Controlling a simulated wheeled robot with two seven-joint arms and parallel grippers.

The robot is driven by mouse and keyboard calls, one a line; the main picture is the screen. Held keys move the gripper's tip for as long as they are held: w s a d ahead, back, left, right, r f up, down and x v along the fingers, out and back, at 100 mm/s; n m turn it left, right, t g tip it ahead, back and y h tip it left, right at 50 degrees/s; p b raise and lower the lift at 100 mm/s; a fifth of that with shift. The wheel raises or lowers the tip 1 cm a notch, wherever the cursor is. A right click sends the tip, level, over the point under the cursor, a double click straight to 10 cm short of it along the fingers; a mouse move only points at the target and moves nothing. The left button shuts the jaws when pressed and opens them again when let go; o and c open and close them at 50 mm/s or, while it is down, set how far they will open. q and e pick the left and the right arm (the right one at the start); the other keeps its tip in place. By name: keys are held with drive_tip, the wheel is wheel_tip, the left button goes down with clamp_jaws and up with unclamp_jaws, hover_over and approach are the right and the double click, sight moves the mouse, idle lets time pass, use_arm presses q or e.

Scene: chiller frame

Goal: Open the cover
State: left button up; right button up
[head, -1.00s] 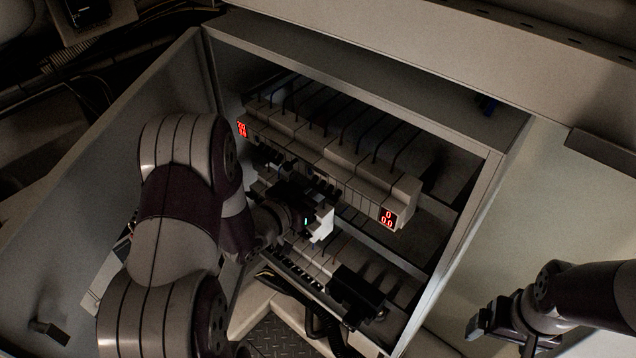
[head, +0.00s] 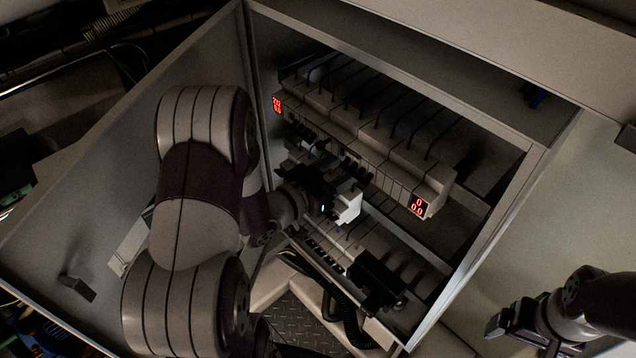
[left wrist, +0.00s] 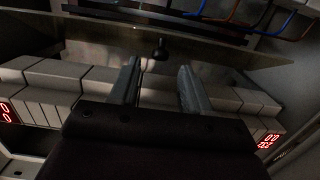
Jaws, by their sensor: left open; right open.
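In the left wrist view, a see-through panel (left wrist: 215,52), which looks like the cover, spans the back behind a row of grey modules. A small black knob (left wrist: 160,49) stands at its middle. My left gripper's open fingers (left wrist: 160,72) point toward the knob, which shows between and beyond the tips; nothing is held. In the head view, my left gripper (head: 335,196) is inside the cabinet, in front of the breaker row (head: 350,133). The cover cannot be made out there. My right gripper (head: 500,322) is open and empty outside the cabinet, at lower right.
The cabinet frame (head: 497,228) surrounds the work area closely. A grey door panel (head: 90,190) with a small handle (head: 76,287) stands at the left. A lower rail carries a black block (head: 376,280), and cables hang below it. Red displays (head: 418,206) mark the row's ends.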

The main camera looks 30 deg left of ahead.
use_arm(q)
drive_tip(key=b+v, duration=0.1)
drive_tip(key=v, duration=0.8)
drive_tip(key=shift+s, duration=0.35)
drive_tip(key=shift+a+r, duration=0.1)
